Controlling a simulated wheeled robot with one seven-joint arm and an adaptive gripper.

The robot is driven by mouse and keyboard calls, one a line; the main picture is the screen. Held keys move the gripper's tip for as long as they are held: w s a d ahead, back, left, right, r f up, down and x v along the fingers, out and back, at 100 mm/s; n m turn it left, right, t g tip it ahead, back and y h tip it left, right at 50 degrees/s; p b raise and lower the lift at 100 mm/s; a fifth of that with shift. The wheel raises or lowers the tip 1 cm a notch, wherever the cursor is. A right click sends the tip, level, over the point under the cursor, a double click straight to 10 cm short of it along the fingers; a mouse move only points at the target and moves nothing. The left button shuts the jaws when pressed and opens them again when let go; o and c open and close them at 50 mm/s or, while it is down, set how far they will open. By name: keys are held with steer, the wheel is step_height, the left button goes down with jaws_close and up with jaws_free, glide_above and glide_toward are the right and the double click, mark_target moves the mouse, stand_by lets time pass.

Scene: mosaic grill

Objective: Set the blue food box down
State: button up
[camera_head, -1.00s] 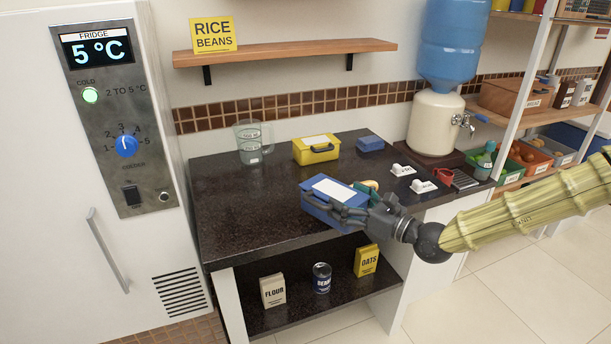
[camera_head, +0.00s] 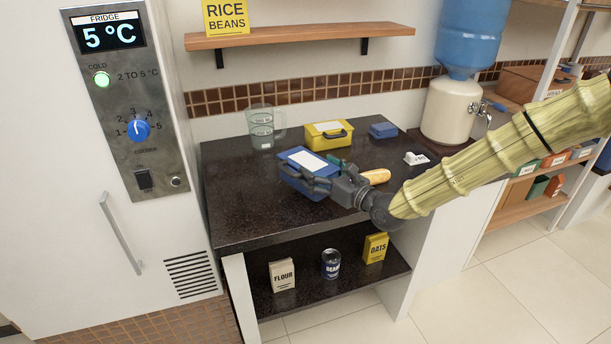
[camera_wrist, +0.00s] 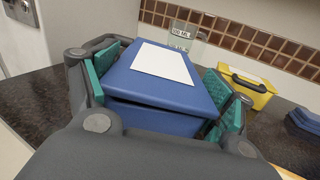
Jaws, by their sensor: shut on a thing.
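The blue food box (camera_head: 306,163) has a white label on its lid. My gripper (camera_head: 318,182) is shut on it, over the dark countertop (camera_head: 230,215). Whether the underside of the box touches the counter is hidden by my fingers and the box itself.
A yellow box (camera_head: 328,136) and a clear measuring jug (camera_head: 262,128) stand behind the blue box. A bread-like item (camera_head: 376,177) lies beside my gripper. The left front of the counter is clear.

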steer(key=shift+w+a+f+p, duration=0.1)
steer(key=shift+w+a, duration=0.3)
steer(key=shift+a, duration=0.25)
steer(key=shift+w+a+p, duration=0.15)
steer(key=shift+w+a, duration=0.2)
steer(key=shift+a, duration=0.25)
steer(key=shift+w+a+f+p, duration=0.1)
steer(key=shift+w+a, duration=0.3)
steer(key=shift+a, duration=0.25)
steer(key=shift+d+f+p, duration=0.1)
steer(key=shift+f+p, duration=0.35)
steer(key=shift+f, duration=1.25)
steer(key=shift+f, duration=0.15)
steer(key=o, duration=1.6)
steer(key=shift+c, duration=0.2)
steer(key=b+v, duration=0.2)
steer(key=v, duration=1)
